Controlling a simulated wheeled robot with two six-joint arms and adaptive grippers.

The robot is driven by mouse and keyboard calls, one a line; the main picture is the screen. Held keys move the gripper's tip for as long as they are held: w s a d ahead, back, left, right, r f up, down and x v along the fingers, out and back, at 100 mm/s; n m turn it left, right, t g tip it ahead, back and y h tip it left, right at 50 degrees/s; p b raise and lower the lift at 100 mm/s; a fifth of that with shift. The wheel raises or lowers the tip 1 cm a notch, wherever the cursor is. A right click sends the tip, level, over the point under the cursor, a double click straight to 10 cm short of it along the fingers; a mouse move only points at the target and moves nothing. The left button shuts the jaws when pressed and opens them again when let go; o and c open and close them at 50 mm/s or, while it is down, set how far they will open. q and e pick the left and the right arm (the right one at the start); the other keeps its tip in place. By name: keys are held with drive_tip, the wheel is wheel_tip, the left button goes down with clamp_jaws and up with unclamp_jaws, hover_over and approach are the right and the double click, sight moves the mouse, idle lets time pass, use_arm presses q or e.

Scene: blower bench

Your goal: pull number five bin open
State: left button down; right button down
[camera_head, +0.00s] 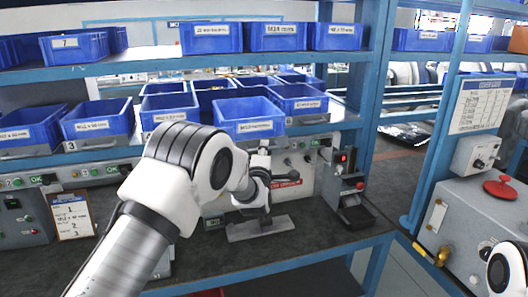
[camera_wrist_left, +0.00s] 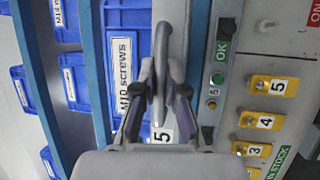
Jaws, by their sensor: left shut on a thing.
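The number five bin is a blue open bin (camera_head: 249,108) on the middle shelf. In the head view its front stands out past the bins beside it. In the left wrist view, which is turned sideways, its "M10 screws" label (camera_wrist_left: 124,75) and a "5" tag (camera_wrist_left: 160,132) show next to a grey bar handle (camera_wrist_left: 163,35). My left gripper (camera_wrist_left: 163,78) is shut on this handle, with a finger on either side. In the head view the left gripper (camera_head: 262,158) is just below the bin's front, partly hidden by my wrist. My right gripper is not in view.
More blue bins stand on both sides (camera_head: 98,118) and on the upper shelf (camera_head: 275,37). Below is a control panel with buttons, OK lights and yellow number tags (camera_wrist_left: 268,85). A flat grey plate (camera_head: 260,228) lies on the dark bench. A blue post (camera_head: 375,90) rises at the right.

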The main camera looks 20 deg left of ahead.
use_arm(q)
drive_tip(key=c, duration=1.2)
unclamp_jaws()
drive_tip(key=v, duration=1.2)
drive_tip(key=shift+f, duration=0.15)
